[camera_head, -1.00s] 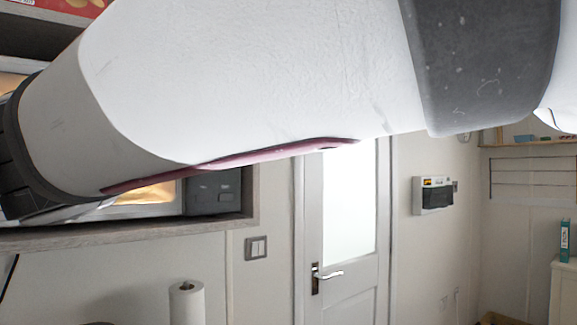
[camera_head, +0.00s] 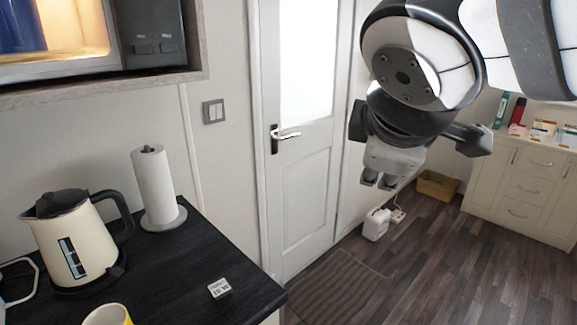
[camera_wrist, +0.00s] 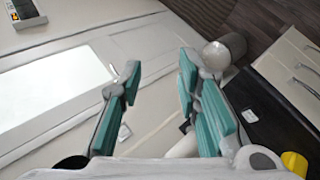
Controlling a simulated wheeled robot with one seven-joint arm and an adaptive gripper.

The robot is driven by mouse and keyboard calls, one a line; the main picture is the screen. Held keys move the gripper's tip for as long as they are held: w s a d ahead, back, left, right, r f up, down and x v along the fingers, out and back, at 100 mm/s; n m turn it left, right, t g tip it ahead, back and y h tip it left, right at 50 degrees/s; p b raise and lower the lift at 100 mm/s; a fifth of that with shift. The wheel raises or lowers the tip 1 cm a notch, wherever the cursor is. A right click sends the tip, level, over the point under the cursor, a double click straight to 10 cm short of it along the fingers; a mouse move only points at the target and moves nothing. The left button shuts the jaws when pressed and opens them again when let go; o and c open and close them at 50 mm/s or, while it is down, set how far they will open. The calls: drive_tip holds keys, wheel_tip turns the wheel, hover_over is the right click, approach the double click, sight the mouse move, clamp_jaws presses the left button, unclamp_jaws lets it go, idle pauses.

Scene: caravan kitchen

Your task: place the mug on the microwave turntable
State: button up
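A mug with a yellow inside (camera_head: 107,316) stands on the dark worktop in the head view, cut off by the bottom edge. A yellow shape at the lower right of the wrist view (camera_wrist: 295,163) may be the same mug. The lit microwave (camera_head: 100,38) is at the upper left of the head view, with something blue inside; its turntable is not visible. My gripper shows in the wrist view (camera_wrist: 158,80) with its teal-padded fingers apart and nothing between them. In the head view my gripper hangs before the door, right of the worktop and apart from the mug.
A cream kettle (camera_head: 75,240), a paper towel roll (camera_head: 155,187) and a small white box with writing (camera_head: 220,288) stand on the worktop (camera_head: 180,265). A door (camera_head: 305,200) is behind. Cream drawers (camera_head: 525,190) stand at the far right. The floor between is mostly clear.

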drive_tip(key=s+d+f+m+g+y, duration=0.3)
drive_tip(key=s+f+m+g, duration=0.1)
drive_tip(key=s+f+m, duration=0.7)
drive_tip(key=shift+s+d+m, duration=0.2)
drive_tip(key=shift+s+m, duration=0.7)
drive_tip(key=shift+s, duration=0.2)
